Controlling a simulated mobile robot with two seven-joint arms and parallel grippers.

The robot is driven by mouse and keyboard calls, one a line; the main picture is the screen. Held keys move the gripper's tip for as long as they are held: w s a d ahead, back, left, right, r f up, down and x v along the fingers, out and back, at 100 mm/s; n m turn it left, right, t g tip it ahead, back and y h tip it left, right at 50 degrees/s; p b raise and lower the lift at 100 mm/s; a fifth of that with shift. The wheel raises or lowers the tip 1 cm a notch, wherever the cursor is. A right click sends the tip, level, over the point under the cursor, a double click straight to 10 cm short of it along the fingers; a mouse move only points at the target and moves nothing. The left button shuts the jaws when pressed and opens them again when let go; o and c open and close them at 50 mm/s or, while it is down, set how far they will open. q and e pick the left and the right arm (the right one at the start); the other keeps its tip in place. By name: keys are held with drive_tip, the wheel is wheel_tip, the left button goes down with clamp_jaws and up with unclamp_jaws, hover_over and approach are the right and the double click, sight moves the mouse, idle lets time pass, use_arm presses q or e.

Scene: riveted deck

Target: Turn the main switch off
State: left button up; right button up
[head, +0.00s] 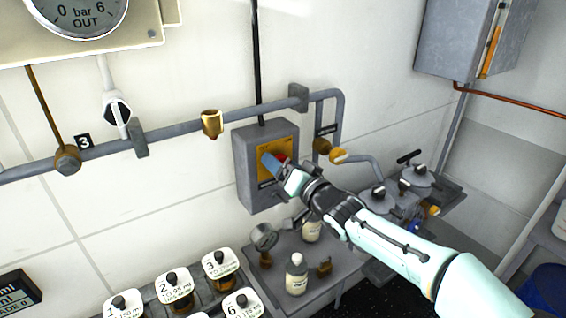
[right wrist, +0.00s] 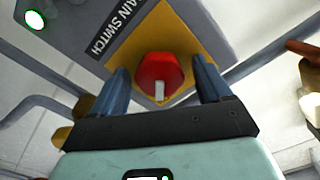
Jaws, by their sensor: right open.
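The main switch is a grey box (head: 243,187) on the wall with a yellow plate (head: 266,144). In the right wrist view its red knob (right wrist: 160,77) with a white mark sits on the yellow plate (right wrist: 187,38), beside the label "MAIN SWITCH" (right wrist: 122,28). My right gripper (right wrist: 161,88) is open, with one blue finger on each side of the knob. Gaps show between the fingers and the knob. In the head view my right gripper (head: 271,163) is at the front of the box and hides most of the knob. My left gripper is not in view.
A grey pipe (head: 185,128) with valves runs along the wall beside the box. A bench (head: 325,266) below carries bottles (head: 296,275) and a small gauge (head: 265,238). Numbered jars (head: 222,264) stand at the lower left. A grey cabinet (head: 458,40) hangs at the upper right.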

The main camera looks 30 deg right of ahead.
drive_tip(key=shift+w, duration=0.1)
drive_tip(key=c, duration=1)
